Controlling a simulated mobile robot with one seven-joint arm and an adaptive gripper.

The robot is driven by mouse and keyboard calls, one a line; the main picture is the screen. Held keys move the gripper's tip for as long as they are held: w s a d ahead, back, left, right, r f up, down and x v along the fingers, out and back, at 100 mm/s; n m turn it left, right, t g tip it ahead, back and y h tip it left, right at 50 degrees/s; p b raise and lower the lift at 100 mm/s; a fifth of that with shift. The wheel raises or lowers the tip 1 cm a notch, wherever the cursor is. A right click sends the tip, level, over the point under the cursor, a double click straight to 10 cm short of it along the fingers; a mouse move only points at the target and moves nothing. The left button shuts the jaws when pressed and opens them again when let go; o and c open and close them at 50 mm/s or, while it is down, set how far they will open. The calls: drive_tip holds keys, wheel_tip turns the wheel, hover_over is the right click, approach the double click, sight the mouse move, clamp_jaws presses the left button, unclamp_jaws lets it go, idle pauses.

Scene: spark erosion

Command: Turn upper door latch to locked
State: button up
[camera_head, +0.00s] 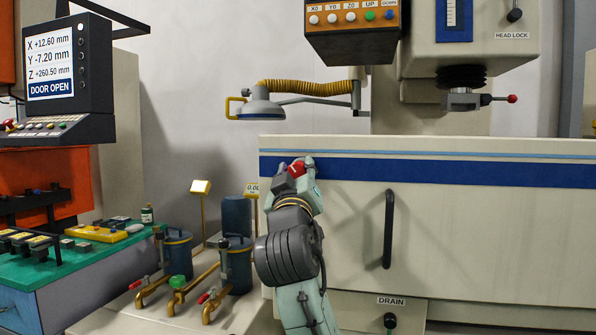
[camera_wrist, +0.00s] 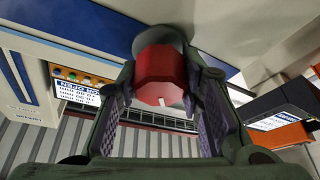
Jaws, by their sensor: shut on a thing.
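The upper door latch (camera_wrist: 161,75) is a red knob with a small white mark, at the upper left of the large pale tank door (camera_head: 480,235). In the head view only a bit of the red latch (camera_head: 297,169) shows between my fingers. My gripper (camera_head: 296,166) reaches up to it from below and is shut on it. In the wrist view the fingers of my gripper (camera_wrist: 162,100) stand on both sides of the red knob. The latch's base is mostly hidden.
A black vertical door handle (camera_head: 388,229) stands to the right of my arm. A work lamp (camera_head: 263,107) hangs above left. Blue filter canisters with brass pipes (camera_head: 178,253) stand at lower left. The screen (camera_head: 52,67) reads DOOR OPEN. A drain knob (camera_head: 390,320) is low down.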

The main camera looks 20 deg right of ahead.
drive_tip(key=n+y+p, duration=0.1)
drive_tip(key=n, duration=0.2)
drive_tip(key=n+y, duration=0.2)
drive_tip(key=n, duration=0.2)
drive_tip(key=shift+r+p, duration=0.15)
drive_tip(key=shift+p, duration=0.2)
drive_tip(key=n+g, duration=0.1)
drive_tip(key=n, duration=0.1)
drive_tip(key=n+y+p, duration=0.1)
drive_tip(key=n, duration=0.2)
drive_tip(key=shift+g+y+p, duration=0.3)
drive_tip(key=shift+g, duration=0.1)
drive_tip(key=shift+n, duration=0.4)
drive_tip(key=o, duration=1.2)
drive_tip(key=shift+f, duration=0.2)
drive_tip(key=v, duration=1.2)
drive_tip(key=shift+r, duration=0.1)
